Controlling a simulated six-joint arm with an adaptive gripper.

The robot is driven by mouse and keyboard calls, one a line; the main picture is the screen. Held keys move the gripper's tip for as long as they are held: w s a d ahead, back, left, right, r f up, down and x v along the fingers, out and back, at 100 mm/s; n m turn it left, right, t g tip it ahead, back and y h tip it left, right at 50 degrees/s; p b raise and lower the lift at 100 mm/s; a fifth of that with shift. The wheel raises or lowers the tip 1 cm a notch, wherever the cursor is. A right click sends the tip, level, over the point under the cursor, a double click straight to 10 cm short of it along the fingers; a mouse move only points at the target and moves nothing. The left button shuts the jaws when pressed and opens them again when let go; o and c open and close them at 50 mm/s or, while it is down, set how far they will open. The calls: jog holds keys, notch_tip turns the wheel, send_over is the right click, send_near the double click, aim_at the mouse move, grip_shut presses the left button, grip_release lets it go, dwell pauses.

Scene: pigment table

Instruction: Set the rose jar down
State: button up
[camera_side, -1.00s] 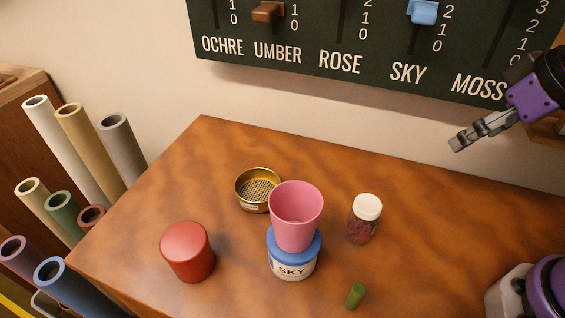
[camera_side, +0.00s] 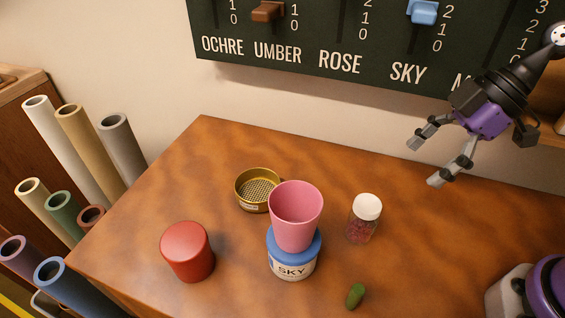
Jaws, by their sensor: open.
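No jar with a rose label shows. A pink cup (camera_side: 296,217), open at the top, stands upright on the blue lid of the jar marked SKY (camera_side: 292,265) in the middle of the table. A small clear jar (camera_side: 361,228) with a white lid and dark red contents stands upright to their right. My gripper (camera_side: 422,163) is open and empty, up at the right above the table's back part. It is apart from the cup and both jars.
A red cylinder (camera_side: 187,252) stands at the left of the table (camera_side: 210,145). A brass sieve (camera_side: 244,193) sits behind the cup, and a small green piece (camera_side: 355,296) lies in front. The dark slider board (camera_side: 370,45) hangs on the wall behind my gripper.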

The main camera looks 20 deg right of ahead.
aim_at(371, 202)
jog(key=a+f+n+y, duration=0.2)
jog(key=a, duration=0.1)
jog(key=a+f+n+g+y, duration=0.1)
jog(key=n, duration=0.1)
jog(key=shift+w+a+f, duration=0.15)
jog(key=shift+a+f, duration=0.1)
jog(key=shift+f, duration=0.05)
jog(key=x, duration=0.5)
jog(key=shift+w+a+f, duration=0.15)
jog(key=shift+f, duration=0.15)
grip_shut()
jog(key=shift+r, duration=0.1)
